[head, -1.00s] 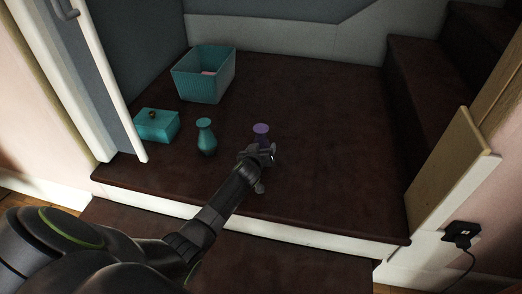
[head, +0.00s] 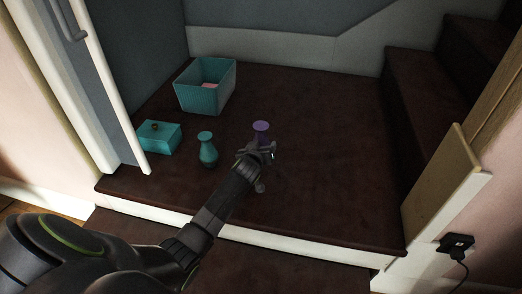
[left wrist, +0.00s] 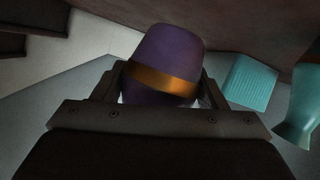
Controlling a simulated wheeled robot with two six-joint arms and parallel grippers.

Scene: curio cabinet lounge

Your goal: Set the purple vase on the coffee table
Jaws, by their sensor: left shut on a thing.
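The purple vase (head: 261,127) shows in the head view just beyond my left gripper (head: 260,151). Its flared top is visible and the lower part is hidden by the gripper. In the left wrist view the purple vase (left wrist: 172,48), with a gold band, fills the space between the two fingers. My left gripper is shut on it. The vase's base is hidden, so I cannot tell how far it is from the dark carpeted platform (head: 320,170). The coffee table is not in view. My right gripper is not in view.
A teal vase (head: 208,151) stands left of the gripper. Carpeted stairs (head: 430,120) rise at the right. The platform's right part is clear.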

